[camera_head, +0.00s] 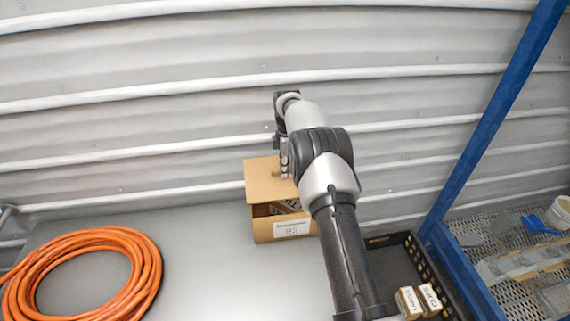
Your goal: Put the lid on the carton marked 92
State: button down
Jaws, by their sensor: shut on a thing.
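The open carton (265,230) stands on the grey table in the middle of the view, with a white label that reads 92 on its front. Something dark and striped shows inside it. A flat tan lid (262,185) is above the carton's back left part, tilted, with its face toward me. My gripper (285,170) is at the lid's upper right edge and is shut on it. My arm hides the lid's right side and the right part of the carton. I cannot tell whether the lid touches the carton.
An orange hose coil (148,270) lies on the table (205,250) at left, with bare tabletop between it and the carton. A black crate (446,285) with small labelled boxes (420,301) is at right. A blue post (485,130) and mesh shelf stand beyond it. A ribbed wall is behind.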

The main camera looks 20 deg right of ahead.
jog(key=shift+s+f+b, duration=0.15)
jog(key=shift+f+b, duration=0.2)
jog(key=shift+f, duration=0.3)
jog(key=shift+f+b, duration=1.5)
jog(key=shift+f, duration=1.25)
jog(key=shift+f+b, duration=0.6)
jog(key=shift+b, duration=0.05)
jog(key=c, duration=1.5)
grip_release()
jog(key=shift+c, duration=0.2)
notch_tip(320, 180, up, 12)
jog(key=shift+r, duration=0.1)
